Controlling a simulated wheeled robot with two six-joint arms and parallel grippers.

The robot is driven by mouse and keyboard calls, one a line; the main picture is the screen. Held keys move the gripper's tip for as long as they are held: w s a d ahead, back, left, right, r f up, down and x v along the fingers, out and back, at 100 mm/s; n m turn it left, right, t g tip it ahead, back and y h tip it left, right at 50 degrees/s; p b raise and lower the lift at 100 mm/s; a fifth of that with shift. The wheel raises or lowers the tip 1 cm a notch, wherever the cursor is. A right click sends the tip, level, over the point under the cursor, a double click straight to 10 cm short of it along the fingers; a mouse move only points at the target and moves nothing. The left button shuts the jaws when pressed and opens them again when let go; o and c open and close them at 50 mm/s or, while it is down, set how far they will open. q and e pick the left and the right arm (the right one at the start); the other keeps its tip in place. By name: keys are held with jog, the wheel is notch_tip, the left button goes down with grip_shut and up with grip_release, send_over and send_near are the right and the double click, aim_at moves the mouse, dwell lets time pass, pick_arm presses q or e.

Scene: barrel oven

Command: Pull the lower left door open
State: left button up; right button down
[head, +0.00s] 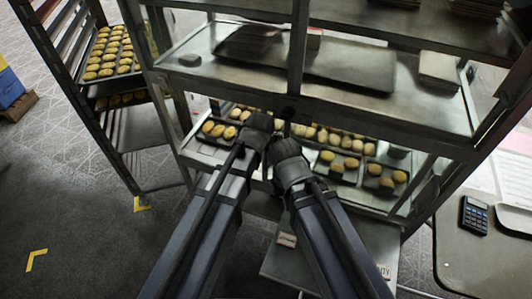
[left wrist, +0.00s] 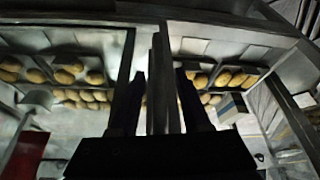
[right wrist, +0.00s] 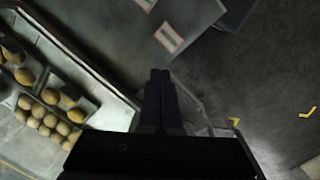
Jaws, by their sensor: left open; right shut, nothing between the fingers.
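The lower left door (head: 205,158) is a framed pane in the lower part of the metal cabinet, left of its middle post, with rolls showing behind it. It looks shut, though my arms hide part of it. My left gripper (left wrist: 162,88) is open; in the left wrist view its fingers stand on both sides of narrow upright bars (left wrist: 158,65). I cannot tell whether the fingers touch them or which bar is the door handle. In the head view the left gripper (head: 262,124) is at the middle post. My right gripper (right wrist: 160,75) is shut and empty, close beside the left one.
Trays of rolls (head: 342,162) lie behind the lower front. An upper shelf holds a dark tray (head: 340,62). A rack with rolls (head: 110,52) stands at the left. A table with a calculator (head: 474,215) is at the right. The floor at lower left is clear.

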pick_arm(q)
jog(key=p+v, duration=0.6)
jog(key=v, duration=0.1)
jog(key=shift+r, duration=0.2)
pick_arm(e)
notch_tip(320, 180, up, 7)
pick_arm(q)
jog(key=shift+s, duration=0.15)
pick_arm(e)
jog(key=shift+f, duration=0.1)
